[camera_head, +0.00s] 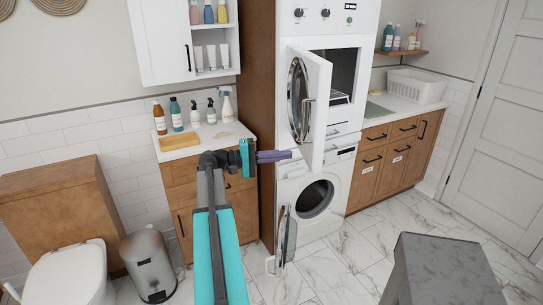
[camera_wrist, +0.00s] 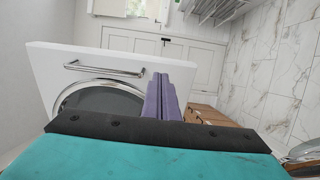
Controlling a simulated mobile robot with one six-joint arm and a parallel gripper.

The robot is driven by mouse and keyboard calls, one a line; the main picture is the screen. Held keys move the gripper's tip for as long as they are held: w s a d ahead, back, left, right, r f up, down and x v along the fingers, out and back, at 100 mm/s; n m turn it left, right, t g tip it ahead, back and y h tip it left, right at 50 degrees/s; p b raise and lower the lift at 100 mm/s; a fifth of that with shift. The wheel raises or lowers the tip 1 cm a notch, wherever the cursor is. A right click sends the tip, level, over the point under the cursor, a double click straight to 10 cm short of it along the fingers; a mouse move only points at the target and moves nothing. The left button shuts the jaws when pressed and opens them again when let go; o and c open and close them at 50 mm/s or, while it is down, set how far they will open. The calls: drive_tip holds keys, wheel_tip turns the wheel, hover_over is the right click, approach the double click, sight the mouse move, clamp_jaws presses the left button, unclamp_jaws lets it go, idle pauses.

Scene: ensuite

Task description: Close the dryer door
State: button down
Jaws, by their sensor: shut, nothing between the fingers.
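The dryer (camera_head: 345,28) is the upper machine of a white stack. Its white door (camera_head: 318,110) with a round, chrome-ringed window stands open, swung out toward me, and the dark drum opening shows behind it on the right. My gripper (camera_head: 290,154) is shut and empty, its purple fingers pointing right, near the lower left part of the door. In the wrist view the shut fingers (camera_wrist: 168,98) overlap the right side of the door (camera_wrist: 40,65), whose bar handle and round window show. I cannot tell whether they touch it.
The washer (camera_head: 338,170) below also has its round door (camera_head: 286,240) open, sticking out low in front. A wooden cabinet (camera_head: 172,180) with bottles stands left, a grey metal bin (camera_head: 148,262) lower left, and a grey block (camera_head: 440,268) lower right.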

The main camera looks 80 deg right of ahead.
sight(313, 153)
drive_tip(key=p+x, duration=0.2)
drive_tip(key=x, duration=0.3)
drive_tip(key=shift+s+d+r, duration=0.1)
drive_tip(key=shift+s+d, duration=0.05)
drive_tip(key=shift+s, duration=0.2)
drive_tip(key=shift+s+d, duration=0.3)
drive_tip(key=shift+s, duration=0.35)
